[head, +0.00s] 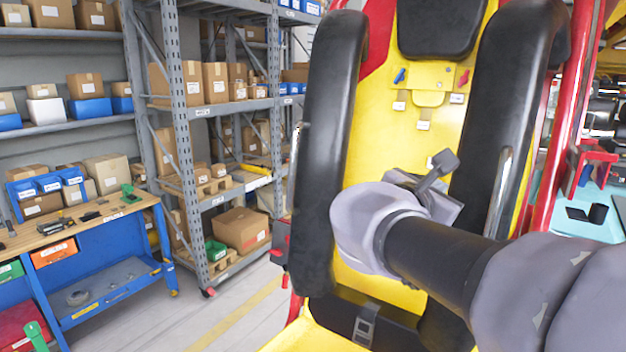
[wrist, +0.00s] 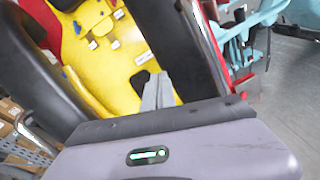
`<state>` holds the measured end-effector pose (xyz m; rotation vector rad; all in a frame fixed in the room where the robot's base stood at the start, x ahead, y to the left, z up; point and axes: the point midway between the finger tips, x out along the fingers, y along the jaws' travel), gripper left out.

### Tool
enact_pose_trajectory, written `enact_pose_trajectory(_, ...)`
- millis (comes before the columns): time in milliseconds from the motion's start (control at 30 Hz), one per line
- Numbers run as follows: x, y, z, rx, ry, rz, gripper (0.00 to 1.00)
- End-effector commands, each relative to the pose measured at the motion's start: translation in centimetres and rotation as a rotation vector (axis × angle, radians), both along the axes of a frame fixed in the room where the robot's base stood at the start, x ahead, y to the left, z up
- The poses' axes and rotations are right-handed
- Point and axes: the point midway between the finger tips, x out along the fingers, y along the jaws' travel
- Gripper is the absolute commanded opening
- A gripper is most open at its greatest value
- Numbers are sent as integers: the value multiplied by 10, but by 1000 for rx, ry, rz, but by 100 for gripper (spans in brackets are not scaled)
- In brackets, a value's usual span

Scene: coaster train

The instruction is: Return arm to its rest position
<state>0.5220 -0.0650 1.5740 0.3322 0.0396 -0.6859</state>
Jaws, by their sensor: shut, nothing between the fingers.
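My arm reaches in from the lower right in the head view. My gripper (head: 443,163) is in front of the yellow seat back of a coaster seat (head: 375,130). In the wrist view my gripper's fingers (wrist: 157,88) are together with nothing between them, pointing toward the yellow seat (wrist: 112,68). Black padded restraints (head: 333,130) stand on both sides of the seat back. Blue and red levers and small white labels show on the upper seat back. Part of the seat is hidden behind my arm.
Grey shelves (head: 190,110) with cardboard boxes stand at the left. A blue workbench (head: 95,225) with tools is at the lower left. Bare floor (head: 215,315) lies between bench and seat. A teal surface (head: 580,225) with dark items is at the right.

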Motion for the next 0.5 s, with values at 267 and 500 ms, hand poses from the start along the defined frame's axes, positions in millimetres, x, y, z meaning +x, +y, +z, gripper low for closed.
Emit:
enact_pose_trajectory(267, -69, -27, -113, 546, -105, -214, 0)
enact_pose_trajectory(500, -177, -5, -282, 1370, -332, -685, 0)
